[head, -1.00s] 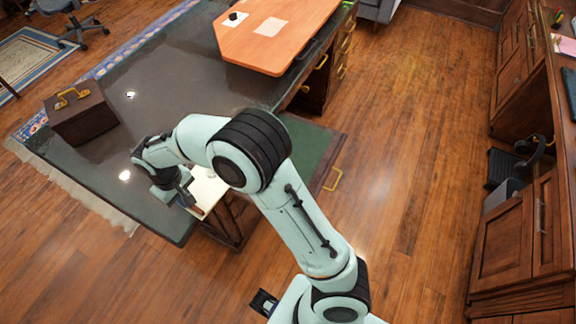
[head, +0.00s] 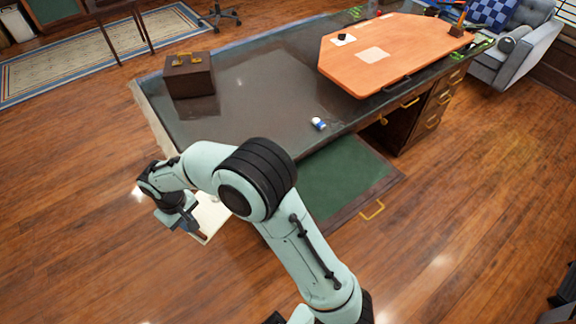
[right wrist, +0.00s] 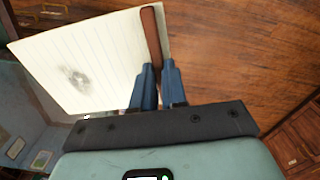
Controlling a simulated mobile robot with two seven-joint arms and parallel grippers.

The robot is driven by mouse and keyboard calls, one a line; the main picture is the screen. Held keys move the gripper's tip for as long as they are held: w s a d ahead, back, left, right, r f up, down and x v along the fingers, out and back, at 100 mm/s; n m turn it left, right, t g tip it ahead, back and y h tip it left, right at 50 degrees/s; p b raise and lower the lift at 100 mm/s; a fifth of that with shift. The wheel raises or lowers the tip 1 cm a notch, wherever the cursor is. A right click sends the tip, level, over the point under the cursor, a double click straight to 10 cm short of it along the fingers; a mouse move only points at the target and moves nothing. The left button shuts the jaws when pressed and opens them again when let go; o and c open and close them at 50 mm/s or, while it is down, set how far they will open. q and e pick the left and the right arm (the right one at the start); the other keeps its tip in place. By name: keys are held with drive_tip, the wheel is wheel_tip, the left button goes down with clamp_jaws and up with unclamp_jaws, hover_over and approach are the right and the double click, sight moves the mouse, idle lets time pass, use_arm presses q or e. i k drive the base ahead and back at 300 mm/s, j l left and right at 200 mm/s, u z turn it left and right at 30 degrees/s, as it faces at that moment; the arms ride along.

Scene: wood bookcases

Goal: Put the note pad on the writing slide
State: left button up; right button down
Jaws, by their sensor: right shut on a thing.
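The note pad (head: 210,216) is a cream, ruled pad with a brown bound edge and a dark smudge. It also shows in the right wrist view (right wrist: 85,62). My right gripper (head: 190,226) is shut on the brown edge, and its blue fingers (right wrist: 157,78) pinch it in the wrist view. The pad is held beyond the near edge of the desk, with floor below it in the head view. The writing slide (head: 335,180) is a green-topped panel pulled out from the desk, with a brass handle, to the right of the pad. My arm hides part of it. My left gripper is not in view.
The dark desk top (head: 260,85) carries a brown box (head: 188,76) with a brass handle, a small blue-and-white item (head: 319,124) and an orange board (head: 400,50). Drawers (head: 430,110) stand right of the slide. The visible slide surface is bare.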

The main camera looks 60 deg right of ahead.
sight(341, 178)
drive_tip(key=l+u, duration=0.15)
drive_tip(key=u, duration=1.3)
drive_tip(key=k+l, duration=0.3)
drive_tip(key=k, duration=0.15)
drive_tip(key=k+l, duration=0.3)
drive_tip(key=k, duration=0.2)
drive_tip(key=k+l, duration=0.3)
drive_tip(key=k, duration=0.15)
drive_tip(key=k+l+u, duration=0.1)
drive_tip(key=k+l, duration=0.2)
drive_tip(key=k, duration=0.15)
drive_tip(key=k+l, duration=0.3)
drive_tip(key=k, duration=0.2)
drive_tip(key=k+l, duration=0.25)
drive_tip(key=k, duration=0.2)
